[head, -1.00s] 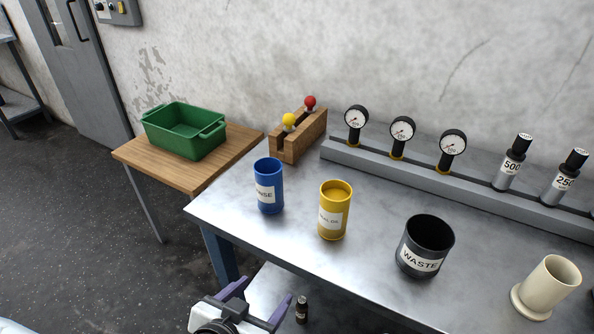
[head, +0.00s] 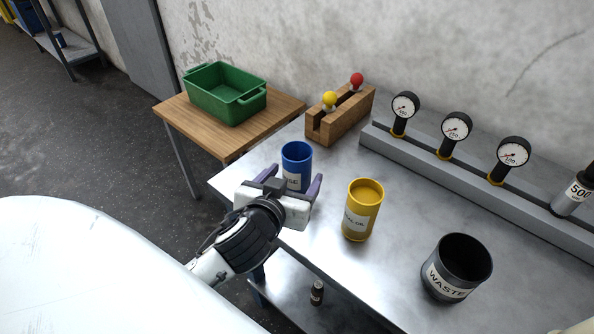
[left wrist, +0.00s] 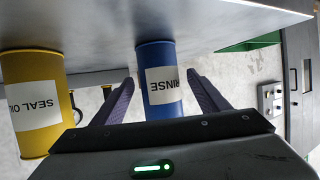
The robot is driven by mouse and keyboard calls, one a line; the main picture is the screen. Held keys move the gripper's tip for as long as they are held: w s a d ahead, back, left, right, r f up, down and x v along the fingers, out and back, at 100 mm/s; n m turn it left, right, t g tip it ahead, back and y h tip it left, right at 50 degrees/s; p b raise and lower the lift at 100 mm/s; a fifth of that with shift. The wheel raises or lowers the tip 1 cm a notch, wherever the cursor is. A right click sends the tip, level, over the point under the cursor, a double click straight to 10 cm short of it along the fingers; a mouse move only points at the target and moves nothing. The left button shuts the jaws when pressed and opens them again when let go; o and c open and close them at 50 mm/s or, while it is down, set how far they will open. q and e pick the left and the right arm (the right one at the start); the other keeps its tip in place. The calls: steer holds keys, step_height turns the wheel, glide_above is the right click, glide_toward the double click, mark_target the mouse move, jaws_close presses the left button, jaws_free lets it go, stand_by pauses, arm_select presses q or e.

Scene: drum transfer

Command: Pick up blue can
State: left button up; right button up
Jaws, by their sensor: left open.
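The blue can (head: 297,156), labelled RINSE, stands upright near the left corner of the metal bench. My left gripper (head: 292,182) is open right in front of it in the head view, hiding its lower part. In the left wrist view, which is upside down, the blue can (left wrist: 160,75) shows between the two purple fingers of my left gripper (left wrist: 163,103), with visible space on both sides. I cannot tell how deep the can sits between the fingertips. My right gripper is not in view.
A yellow can (head: 362,212) stands close to the right of the gripper. A black WASTE cup (head: 457,268) is further right. A wooden block (head: 340,116) with yellow and red knobs and a row of gauges (head: 456,127) stand behind. A green bin (head: 222,95) sits on a wooden side table (head: 185,125).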

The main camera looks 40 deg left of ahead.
arm_select(q)
steer(key=shift+x, duration=1.2)
steer(key=c, duration=1.4)
steer(key=shift+o, duration=0.2)
steer(key=shift+r, duration=0.15)
